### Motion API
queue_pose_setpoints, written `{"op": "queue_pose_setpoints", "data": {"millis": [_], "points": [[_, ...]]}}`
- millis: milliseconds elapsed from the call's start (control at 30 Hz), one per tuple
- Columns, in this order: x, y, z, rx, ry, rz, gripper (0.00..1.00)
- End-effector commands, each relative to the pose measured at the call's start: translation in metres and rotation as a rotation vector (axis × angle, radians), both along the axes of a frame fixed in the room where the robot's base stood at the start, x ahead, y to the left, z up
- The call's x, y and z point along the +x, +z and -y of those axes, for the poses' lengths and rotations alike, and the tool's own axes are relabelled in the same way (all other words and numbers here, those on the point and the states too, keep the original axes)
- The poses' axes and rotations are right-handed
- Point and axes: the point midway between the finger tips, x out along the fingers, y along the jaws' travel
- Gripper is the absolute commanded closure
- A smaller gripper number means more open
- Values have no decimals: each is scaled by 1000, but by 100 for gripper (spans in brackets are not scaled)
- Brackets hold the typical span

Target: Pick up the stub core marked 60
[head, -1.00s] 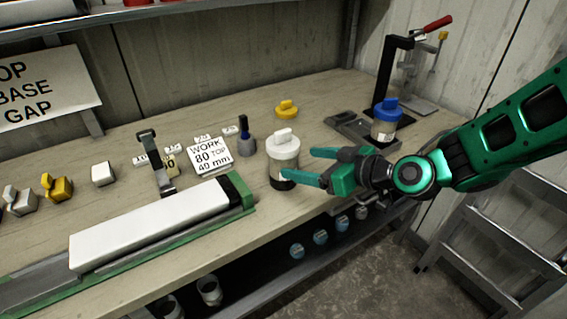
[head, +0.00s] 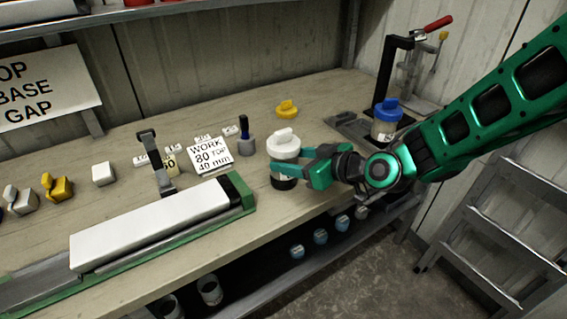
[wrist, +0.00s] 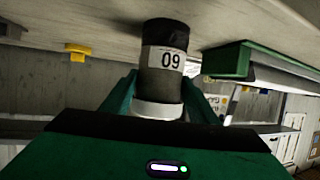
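The stub core marked 60 (head: 284,183) stands upright on the bench, with a white knobbed cap (head: 284,146) and a dark lower body. In the wrist view the picture is upside down, and its 60 label (wrist: 165,60) reads inverted. My gripper (head: 288,160) has come in level from the right, its green fingers on either side of the core below the cap. The fingers look open; whether either one touches the core is not clear. The core's right side is partly hidden by the gripper in the head view.
A blue-capped core (head: 385,119) stands to the right near a black clamp stand. A yellow-capped piece (head: 287,109) lies behind. A white sign reading WORK 80 TOP 40 mm (head: 209,156) and a long white core in a green-edged tray (head: 249,198) are left. The bench's front edge is close.

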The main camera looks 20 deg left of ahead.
Motion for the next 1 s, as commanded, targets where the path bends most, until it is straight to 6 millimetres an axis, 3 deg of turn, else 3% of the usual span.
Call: {"op": "queue_pose_setpoints", "data": {"millis": [33,67,467,833,1000], "points": [[1,0,0,0,-1,0,93],[1,0,0,0,-1,0,100],[1,7,0,3,-1,5,100],[1,44,0,5,-1,6,100],[-19,55,-6,3,2,4,100]]}}
